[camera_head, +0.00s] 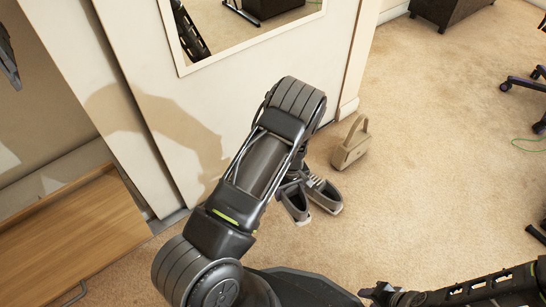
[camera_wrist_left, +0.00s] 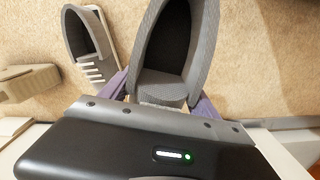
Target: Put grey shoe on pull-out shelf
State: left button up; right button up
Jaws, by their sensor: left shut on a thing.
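Two grey shoes are on the carpet side in the head view. The wooden pull-out shelf (camera_head: 75,240) is at lower left.
A beige handbag (camera_head: 350,150) stands on the carpet behind the shoes. A pale wardrobe panel (camera_head: 150,100) with a mirror (camera_head: 240,25) rises between the shelf and the shoes' left. Open carpet (camera_head: 430,170) lies to the right. Office chair legs (camera_head: 525,85) stand at far right.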

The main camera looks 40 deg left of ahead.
pick_arm(q)
jog(key=w+d+r+m, duration=0.4)
jog(key=w+r, duration=0.2)
jog(key=r, duration=0.4)
jog(key=w+d+r+m, duration=0.3)
jog(key=w+r, duration=0.2)
jog(key=r, duration=0.5)
notch_tip(320, 180, up, 17)
jog(key=d+m, duration=0.2)
jog(key=m, duration=0.2)
jog(key=shift+w+d+f+m, duration=0.15)
jog(key=shift+w+d+m, duration=0.2)
jog(key=shift+m, duration=0.05)
